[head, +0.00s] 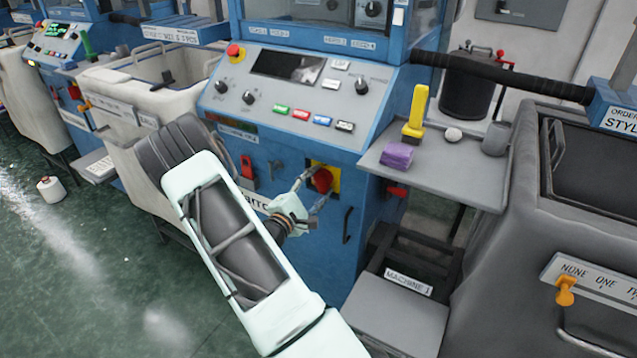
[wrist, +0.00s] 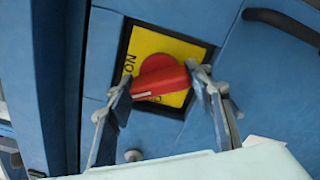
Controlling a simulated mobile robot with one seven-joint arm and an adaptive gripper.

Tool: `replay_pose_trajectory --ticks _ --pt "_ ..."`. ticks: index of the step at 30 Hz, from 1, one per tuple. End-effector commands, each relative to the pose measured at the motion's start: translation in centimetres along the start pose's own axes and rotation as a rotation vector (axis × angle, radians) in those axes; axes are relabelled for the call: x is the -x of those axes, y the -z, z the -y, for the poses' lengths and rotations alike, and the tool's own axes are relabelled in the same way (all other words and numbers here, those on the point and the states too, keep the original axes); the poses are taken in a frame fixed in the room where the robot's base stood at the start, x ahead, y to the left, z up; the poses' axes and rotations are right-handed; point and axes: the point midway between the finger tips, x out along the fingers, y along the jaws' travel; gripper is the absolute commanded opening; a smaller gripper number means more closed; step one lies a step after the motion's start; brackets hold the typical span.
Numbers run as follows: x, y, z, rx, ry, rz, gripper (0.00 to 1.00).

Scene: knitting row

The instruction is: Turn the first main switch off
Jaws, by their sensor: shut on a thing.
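The main switch is a red rotary knob (head: 323,180) on a yellow plate, low on the front of the blue machine. It also shows in the wrist view (wrist: 163,75), with a dark frame around the yellow plate (wrist: 150,40). The letters "ON" stand at the plate's left side; the lower lettering is mostly covered. The knob's handle lies slanted in the wrist view, its lower-left end bearing a pale line. My gripper (head: 314,188) reaches the knob from the front. Its fingers (wrist: 161,86) are shut on the knob, one at each end of the handle.
A black handle (wrist: 283,25) sits on the panel beside the switch. A small red switch (head: 248,170) is left of it. Above is the sloped control panel (head: 300,95) with buttons and a red emergency knob (head: 235,52). A grey shelf (head: 450,170) juts out at right.

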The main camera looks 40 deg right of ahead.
Motion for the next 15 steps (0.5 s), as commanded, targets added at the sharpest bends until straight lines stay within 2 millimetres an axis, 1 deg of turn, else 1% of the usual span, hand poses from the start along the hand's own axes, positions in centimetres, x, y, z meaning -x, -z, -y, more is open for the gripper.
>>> replay_pose_trajectory --ticks 15 --pt "0.05 -0.05 -0.23 0.491 -0.002 -0.002 0.23"
